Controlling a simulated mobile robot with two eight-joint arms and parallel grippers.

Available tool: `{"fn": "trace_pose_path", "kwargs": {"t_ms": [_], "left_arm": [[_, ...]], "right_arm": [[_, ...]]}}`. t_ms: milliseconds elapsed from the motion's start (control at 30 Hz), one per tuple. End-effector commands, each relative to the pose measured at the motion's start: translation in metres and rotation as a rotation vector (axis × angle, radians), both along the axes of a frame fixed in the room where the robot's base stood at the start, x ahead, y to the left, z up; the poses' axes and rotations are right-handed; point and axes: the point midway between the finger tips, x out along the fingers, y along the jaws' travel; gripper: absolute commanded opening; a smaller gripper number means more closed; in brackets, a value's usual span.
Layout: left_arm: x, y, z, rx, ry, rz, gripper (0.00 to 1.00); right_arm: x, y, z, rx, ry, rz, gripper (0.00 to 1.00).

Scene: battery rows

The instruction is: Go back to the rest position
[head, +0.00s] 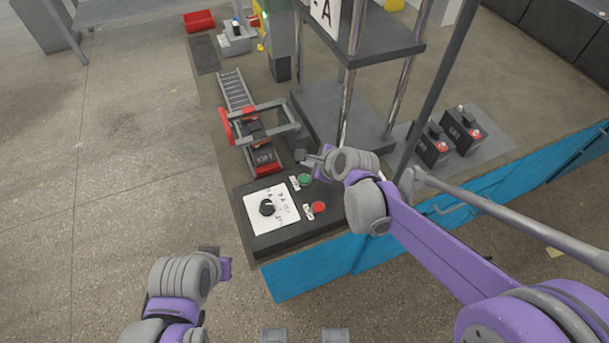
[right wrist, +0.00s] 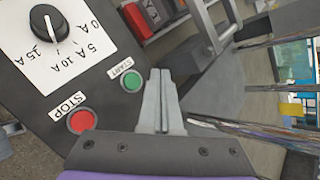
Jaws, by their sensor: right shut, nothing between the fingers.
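My right gripper (head: 307,160) is above the back edge of the black control panel (head: 287,236), near the green START button (head: 305,180). In the right wrist view its fingers (right wrist: 160,75) are shut with nothing between them, beside the green button (right wrist: 131,80). The red STOP button (head: 319,207) and a black dial (head: 267,208) on a white label are on the panel. My left gripper (head: 222,262) is over the floor, left of the panel; its fingers are too small and turned away to tell whether they are open.
A battery (head: 264,157) sits in a red-and-grey clamp fixture at the end of a roller track (head: 236,90). Two more batteries (head: 461,131) stand on the right of the bench. A shelf rack (head: 375,45) with metal posts rises behind my right arm. Open floor (head: 120,150) lies left.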

Motion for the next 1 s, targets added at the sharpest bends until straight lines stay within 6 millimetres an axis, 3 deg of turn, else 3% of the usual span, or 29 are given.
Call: {"fn": "trace_pose_path", "kwargs": {"t_ms": [733, 867, 1000], "left_arm": [[0.000, 0.000, 0.000, 0.000, 0.000, 0.000, 0.00], [0.001, 0.000, 0.005, 0.000, -0.002, 0.000, 0.00], [0.003, 0.000, 0.018, 0.000, -0.007, 0.000, 0.00]], "right_arm": [[-0.002, -0.002, 0.000, -0.010, -0.003, 0.007, 0.00], [-0.020, -0.017, 0.013, -0.116, -0.041, 0.092, 0.00], [-0.065, -0.053, 0.035, -0.381, -0.120, 0.318, 0.00]]}}
